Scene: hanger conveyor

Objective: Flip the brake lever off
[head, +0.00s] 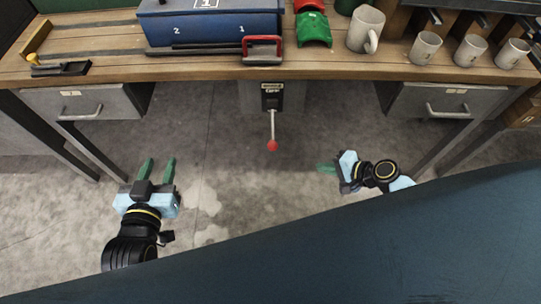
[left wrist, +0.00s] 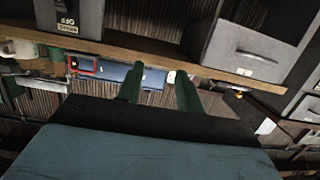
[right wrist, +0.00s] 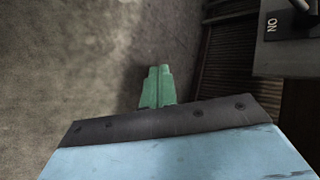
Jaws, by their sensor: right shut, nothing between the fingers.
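The brake lever (head: 273,128) is a thin metal rod with a red ball knob (head: 272,146). It sticks out downward in the head view from a grey switch box (head: 291,97) under the table's front edge. The box shows an OFF label in the left wrist view (left wrist: 68,20) and an ON label in the right wrist view (right wrist: 271,23). My left gripper (head: 159,160) is open and empty, well left of the knob and lower in the picture. My right gripper (head: 321,168) is shut and empty, right of the knob and apart from it.
The wooden table (head: 200,68) has grey drawers at left (head: 88,101) and right (head: 446,103). On it stand a blue box (head: 210,25), a red-handled part (head: 263,48) and several mugs (head: 425,48). The floor space around the lever is clear.

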